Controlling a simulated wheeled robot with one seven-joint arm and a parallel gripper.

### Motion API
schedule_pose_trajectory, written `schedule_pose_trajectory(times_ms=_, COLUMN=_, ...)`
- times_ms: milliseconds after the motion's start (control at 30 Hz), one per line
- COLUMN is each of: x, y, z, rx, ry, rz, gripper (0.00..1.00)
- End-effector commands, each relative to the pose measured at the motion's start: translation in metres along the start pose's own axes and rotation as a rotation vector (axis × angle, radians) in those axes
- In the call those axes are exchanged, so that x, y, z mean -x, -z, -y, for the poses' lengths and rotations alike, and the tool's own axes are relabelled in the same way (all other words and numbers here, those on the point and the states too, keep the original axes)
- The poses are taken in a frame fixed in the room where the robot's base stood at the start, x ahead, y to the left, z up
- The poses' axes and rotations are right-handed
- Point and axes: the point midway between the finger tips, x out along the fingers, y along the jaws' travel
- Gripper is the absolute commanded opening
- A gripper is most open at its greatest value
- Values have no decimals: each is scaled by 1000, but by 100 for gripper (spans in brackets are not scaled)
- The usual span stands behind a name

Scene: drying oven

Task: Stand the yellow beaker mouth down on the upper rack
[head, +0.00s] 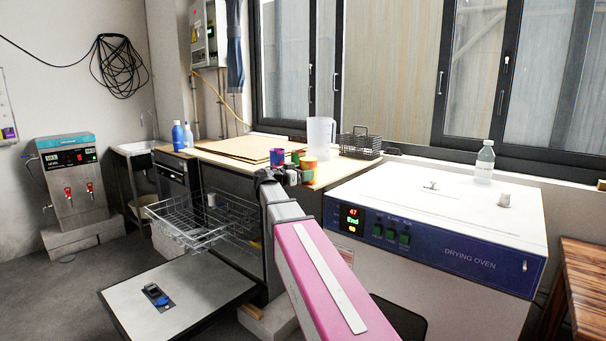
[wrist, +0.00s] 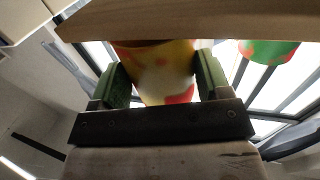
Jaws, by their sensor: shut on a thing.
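The yellow beaker with red patches (head: 309,165) is at the front edge of the wooden counter (head: 325,177). It also shows in the wrist view (wrist: 160,75), between my two green finger pads. My gripper (wrist: 160,82) is shut on it. In the head view my gripper (head: 291,176) is small and partly hidden by my arm. The beaker is by the counter edge; whether it touches the top, and which way its mouth points, I cannot tell. A wire rack (head: 190,238) sticks out of the open oven at left, well away from the beaker.
A blue-red beaker (head: 277,156) and a green-red beaker (head: 297,154) stand close by. A translucent jug (head: 320,133) and black basket (head: 360,143) stand behind. The lowered oven door (head: 185,300) lies below the rack. The closed drying oven (head: 450,240) is at right.

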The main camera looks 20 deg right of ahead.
Motion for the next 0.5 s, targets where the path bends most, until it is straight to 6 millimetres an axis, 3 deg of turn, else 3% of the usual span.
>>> schedule_pose_trajectory(times_ms=500, x=0, y=-5, z=0, rx=0, ry=0, rz=0, gripper=44)
